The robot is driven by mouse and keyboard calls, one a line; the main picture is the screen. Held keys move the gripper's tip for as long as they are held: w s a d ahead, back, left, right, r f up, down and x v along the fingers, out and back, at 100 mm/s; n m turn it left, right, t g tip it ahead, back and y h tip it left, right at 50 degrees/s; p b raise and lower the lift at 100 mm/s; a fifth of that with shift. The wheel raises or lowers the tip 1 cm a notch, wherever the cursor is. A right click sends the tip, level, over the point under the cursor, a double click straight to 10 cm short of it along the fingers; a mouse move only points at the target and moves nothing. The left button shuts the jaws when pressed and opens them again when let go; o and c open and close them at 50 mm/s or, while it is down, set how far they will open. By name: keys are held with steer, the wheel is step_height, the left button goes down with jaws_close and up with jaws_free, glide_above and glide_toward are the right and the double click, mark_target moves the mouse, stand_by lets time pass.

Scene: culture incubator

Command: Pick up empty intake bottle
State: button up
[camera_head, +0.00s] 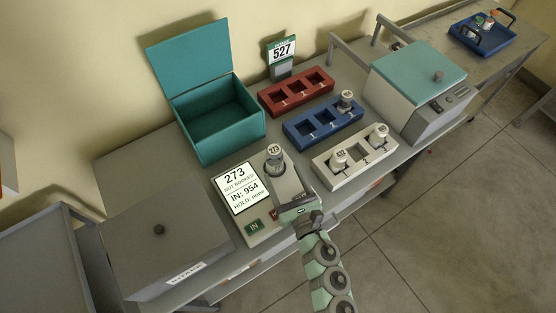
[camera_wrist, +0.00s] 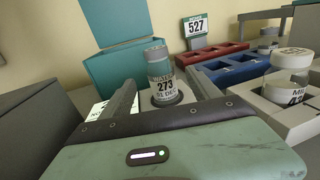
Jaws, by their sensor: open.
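A grey bottle labelled 273 (camera_head: 274,160) stands upright on the reader device beside its screen (camera_head: 238,188). The screen reads 273, NOT BOOKED, IN: 954, HOLD: none. The bottle also shows in the wrist view (camera_wrist: 160,72); whether it is empty cannot be told. My gripper (camera_head: 283,180) is open at the near side of the bottle. In the wrist view, its fingers lie to the left and right of the bottle, with visible gaps.
A grey box labelled INTAKE (camera_head: 165,232) stands left. Behind are an open teal box (camera_head: 215,125), a 527 sign (camera_head: 282,50) and an empty red rack (camera_head: 296,92). A blue rack (camera_head: 318,129) and a white rack (camera_head: 330,178) hold bottles. A teal-lidded machine (camera_head: 415,85) stands right.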

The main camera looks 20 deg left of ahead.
mark_target(278, 163)
steer(key=x, duration=0.2)
steer(key=shift+w+a, duration=0.2)
steer(key=shift+w, duration=0.15)
steer(key=shift+p+x, duration=0.5)
steer(key=shift+x, duration=2.15)
steer(key=shift+s, duration=0.1)
steer(key=c, duration=1.5)
steer(key=shift+c, duration=0.2)
steer(key=shift+r, duration=0.1)
step_height(278, 163, up, 20)
steer(key=p, duration=0.7)
